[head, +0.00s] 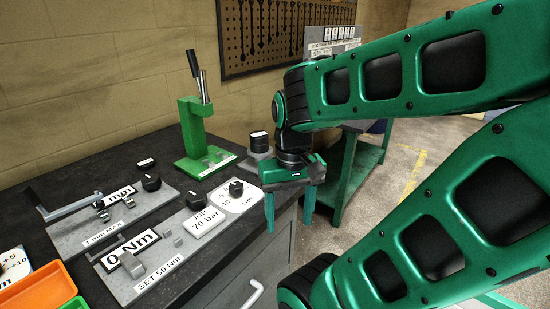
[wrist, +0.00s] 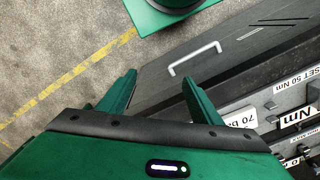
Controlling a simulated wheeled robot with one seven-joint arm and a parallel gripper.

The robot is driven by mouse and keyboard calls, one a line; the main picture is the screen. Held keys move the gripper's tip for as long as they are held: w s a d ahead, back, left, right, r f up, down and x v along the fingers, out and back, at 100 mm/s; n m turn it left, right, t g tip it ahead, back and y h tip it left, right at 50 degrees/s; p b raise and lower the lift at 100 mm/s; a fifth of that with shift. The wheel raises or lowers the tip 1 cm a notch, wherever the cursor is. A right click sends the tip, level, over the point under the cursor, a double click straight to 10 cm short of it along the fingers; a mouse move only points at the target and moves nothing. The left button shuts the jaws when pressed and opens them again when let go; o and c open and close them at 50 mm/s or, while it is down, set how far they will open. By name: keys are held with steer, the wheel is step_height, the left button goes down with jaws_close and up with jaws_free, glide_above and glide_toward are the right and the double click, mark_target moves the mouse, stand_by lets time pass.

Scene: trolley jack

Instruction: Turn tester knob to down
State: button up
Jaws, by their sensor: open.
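A black knob (head: 236,188) stands on a white dial plate with "5", "10" and "Nm" markings, at the right end of the grey "0 Nm / SET 50 Nm" panel (head: 150,284). A second black knob (head: 151,182) sits on the grey "mm" panel (head: 88,238). No label says which is the tester knob. My gripper (head: 290,205) is open and empty, fingers down, to the right of the dial knob and just off the bench edge. The wrist view shows the open fingers (wrist: 158,78) over the bench front; the dial knob does not show there.
A drawer handle (wrist: 195,58) juts from the bench front. A green stand (head: 352,170) is behind my gripper.

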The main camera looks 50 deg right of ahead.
steer(key=w+d+r+m, duration=0.4)
steer(key=w+d+m, duration=0.6)
steer(key=m, duration=0.3)
steer(key=w+d+r+m, duration=0.5)
steer(key=w+d+m, duration=0.6)
steer(key=m, duration=0.1)
steer(key=f, duration=1)
steer(key=shift+s+a, duration=0.15)
steer(key=shift+a, duration=0.1)
steer(key=c, duration=1)
